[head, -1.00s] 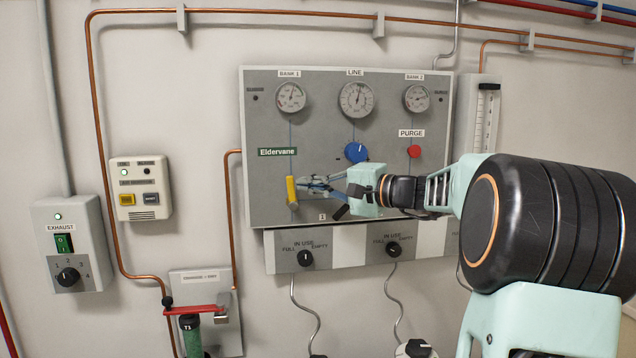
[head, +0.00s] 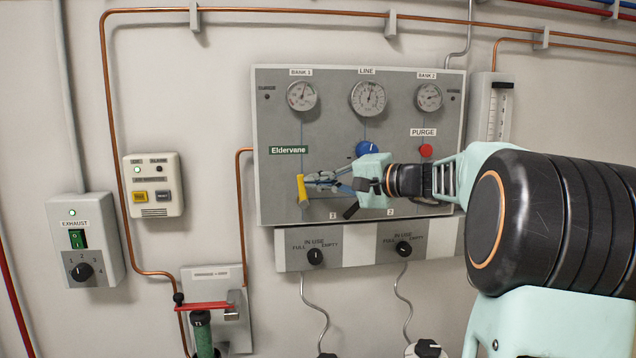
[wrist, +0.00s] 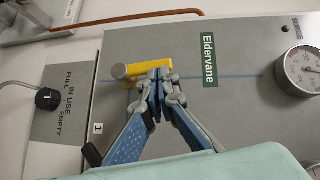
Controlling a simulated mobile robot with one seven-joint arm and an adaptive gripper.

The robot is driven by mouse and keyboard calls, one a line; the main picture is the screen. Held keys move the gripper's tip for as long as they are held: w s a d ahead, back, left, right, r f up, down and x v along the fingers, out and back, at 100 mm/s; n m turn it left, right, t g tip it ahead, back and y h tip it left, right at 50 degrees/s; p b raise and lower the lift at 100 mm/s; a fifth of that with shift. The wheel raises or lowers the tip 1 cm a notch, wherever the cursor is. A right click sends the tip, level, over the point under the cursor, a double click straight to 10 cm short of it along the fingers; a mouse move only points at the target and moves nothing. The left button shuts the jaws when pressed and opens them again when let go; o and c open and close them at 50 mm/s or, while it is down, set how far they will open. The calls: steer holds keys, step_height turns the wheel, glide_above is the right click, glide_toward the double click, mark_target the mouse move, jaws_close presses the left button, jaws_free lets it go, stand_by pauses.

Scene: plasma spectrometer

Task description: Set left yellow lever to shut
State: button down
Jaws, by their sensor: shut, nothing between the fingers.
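The left yellow lever (head: 301,189) is on the grey gas panel, below the Eldervane label and the left gauge. In the head view it stands nearly upright, along the panel's line. The wrist view shows the yellow lever (wrist: 141,69) with its round end toward the left. My gripper (head: 308,180) is shut and empty, its fingertips at the lever's right side in the head view. In the wrist view the closed fingertips (wrist: 158,78) overlap the lever's edge; they look in contact, but I cannot be sure.
The gas panel (head: 275,125) carries several gauges, a blue knob (head: 367,149) and a red purge button (head: 425,150). A black handle (head: 351,211) sits just below my gripper. The in-use strip (head: 291,259) runs beneath.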

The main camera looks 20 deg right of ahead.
steer(key=shift+a, duration=0.15)
steer(key=a+n+g+h, duration=0.1)
steer(key=a+r+n+h+p, duration=0.1)
steer(key=shift+w+a+g+h, duration=0.1)
steer(key=shift+w+g+h, duration=0.1)
steer(key=shift+g+h, duration=0.15)
steer(key=a+n+g+h+p, duration=0.1)
steer(key=a+n+h+p, duration=0.1)
steer(key=shift+w+a+f+n+g+h+p, duration=0.1)
steer(key=shift+w+a+n+g+h+p, duration=0.15)
steer(key=shift+n+g+h+p, duration=0.1)
steer(key=a+h+p, duration=0.1)
steer(key=a+f+n+h, duration=0.1)
steer(key=h, duration=0.1)
steer(key=shift+w+f+n+g+p, duration=0.2)
steer(key=shift+f+n+g+p, duration=0.05)
steer(key=shift+g+p, duration=0.15)
steer(key=shift+w+a+f, duration=0.1)
steer(key=shift+a+f, duration=0.15)
steer(key=shift+f, duration=0.35)
steer(key=shift+a+f, duration=0.1)
